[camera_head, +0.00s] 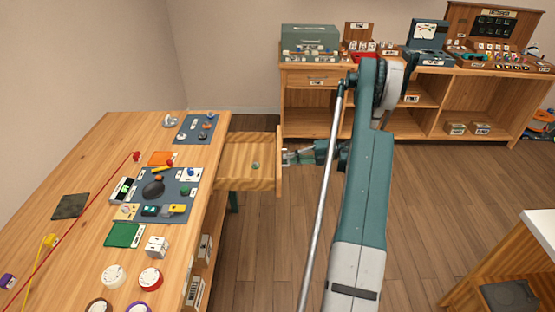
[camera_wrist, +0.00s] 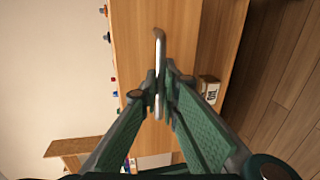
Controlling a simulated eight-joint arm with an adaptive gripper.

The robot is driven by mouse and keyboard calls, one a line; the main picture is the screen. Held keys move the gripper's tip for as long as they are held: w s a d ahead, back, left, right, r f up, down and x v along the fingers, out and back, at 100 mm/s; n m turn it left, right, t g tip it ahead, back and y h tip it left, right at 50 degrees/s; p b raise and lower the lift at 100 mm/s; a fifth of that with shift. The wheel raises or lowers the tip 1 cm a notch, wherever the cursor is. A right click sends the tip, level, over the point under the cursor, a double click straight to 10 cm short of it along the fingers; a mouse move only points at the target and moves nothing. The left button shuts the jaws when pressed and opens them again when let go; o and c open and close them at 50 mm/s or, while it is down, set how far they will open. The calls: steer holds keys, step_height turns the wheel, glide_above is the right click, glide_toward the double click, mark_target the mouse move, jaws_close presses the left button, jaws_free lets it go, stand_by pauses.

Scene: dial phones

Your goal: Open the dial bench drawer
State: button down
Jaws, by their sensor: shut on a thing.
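The dial bench (camera_head: 95,150) is the long wooden table at the left. Its drawer (camera_head: 240,178) stands pulled out from the bench's right side, and its inside shows. A small green thing (camera_head: 255,166) lies in the drawer. My gripper (camera_head: 292,157) is at the outer face of the drawer front, shut on the drawer handle. In the wrist view, the metal handle (camera_wrist: 159,45) is a bright bar between the fingertips of my gripper (camera_wrist: 165,85). The wooden drawer front (camera_wrist: 185,45) is behind it.
Dial parts on a grey mat (camera_head: 180,208), a white dial (camera_head: 113,275) and a red dial (camera_head: 150,278) lie on the bench. A wooden shelf unit (camera_head: 310,98) stands along the back wall. A white-topped table (camera_head: 540,228) is at the right. Open floor lies between.

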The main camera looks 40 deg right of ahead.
steer(key=shift+s+d, duration=0.35)
steer(key=shift+d, duration=0.05)
steer(key=c, duration=2.9)
jaws_free()
steer(key=shift+o, duration=0.2)
steer(key=shift+s+d, duration=0.1)
steer(key=v, duration=1.1)
steer(key=shift+s+d, duration=0.25)
steer(key=shift+r, duration=0.1)
